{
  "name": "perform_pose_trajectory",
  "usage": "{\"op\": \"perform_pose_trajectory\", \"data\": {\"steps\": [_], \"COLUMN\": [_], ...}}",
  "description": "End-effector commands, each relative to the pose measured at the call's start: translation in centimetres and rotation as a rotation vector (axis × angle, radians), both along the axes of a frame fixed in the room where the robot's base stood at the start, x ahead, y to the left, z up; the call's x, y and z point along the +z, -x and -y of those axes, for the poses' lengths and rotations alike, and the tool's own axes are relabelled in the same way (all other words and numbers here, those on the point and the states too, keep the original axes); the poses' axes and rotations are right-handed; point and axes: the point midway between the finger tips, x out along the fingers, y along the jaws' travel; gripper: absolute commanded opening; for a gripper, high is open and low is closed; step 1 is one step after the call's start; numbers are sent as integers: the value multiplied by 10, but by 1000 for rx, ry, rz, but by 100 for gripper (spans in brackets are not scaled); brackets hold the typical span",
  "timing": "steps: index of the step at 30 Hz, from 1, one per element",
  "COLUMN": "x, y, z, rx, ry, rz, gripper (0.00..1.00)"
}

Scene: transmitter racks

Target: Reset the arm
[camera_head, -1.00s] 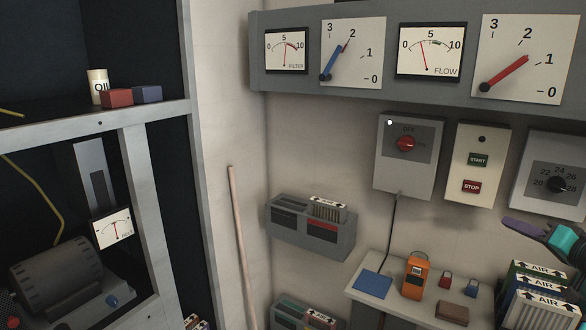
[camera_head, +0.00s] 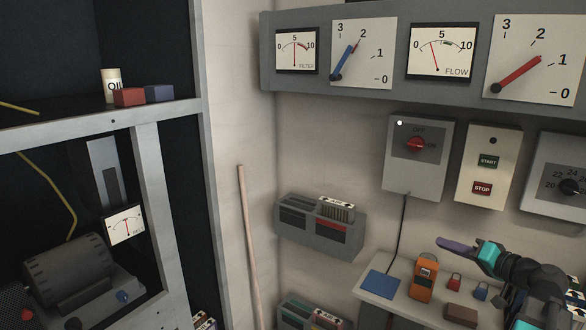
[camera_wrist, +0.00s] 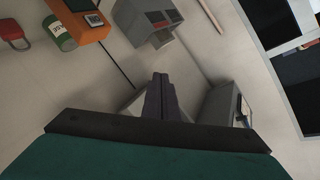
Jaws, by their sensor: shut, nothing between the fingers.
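My gripper (camera_head: 440,243) reaches in from the right in the head view, above the small shelf and in front of the wall. Its dark purple fingers point left and are closed together with nothing between them. In the wrist view the shut fingers (camera_wrist: 161,98) stand in the middle, over the pale floor or wall. My dark arm bends in at the lower right of the head view and covers part of the shelf and the things behind it.
The shelf (camera_head: 375,299) holds an orange device (camera_head: 424,279), a blue pad (camera_head: 381,285) and small padlocks. A grey filter holder (camera_head: 318,238) hangs on the wall. Control boxes (camera_head: 416,165) and a gauge panel (camera_head: 401,80) are above. An open rack (camera_head: 150,200) stands left.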

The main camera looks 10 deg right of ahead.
Motion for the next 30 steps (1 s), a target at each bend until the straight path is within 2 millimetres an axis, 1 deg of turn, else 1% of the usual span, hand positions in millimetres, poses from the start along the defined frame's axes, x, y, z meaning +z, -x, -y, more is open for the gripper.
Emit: {"op": "perform_pose_trajectory", "data": {"steps": [1, 6, 10, 14, 15, 19, 23, 24, 26, 30], "x": [-17, -71, -114, -157, -171, -214, -257, -271, -290, -335], "y": [-9, -30, -39, -43, -43, -40, -31, -27, -21, 0], "z": [-17, -66, -106, -145, -157, -196, -234, -246, -263, -300], "rx": [28, 107, 166, 225, 242, 299, 355, 372, 398, 456], "ry": [-15, -43, -54, -60, -61, -61, -56, -53, -48, -30], "rz": [-20, -96, -162, -234, -257, -335, -419, -445, -485, -581], "gripper": [0, 0, 0, 0, 0, 0, 0, 0, 0, 0]}}
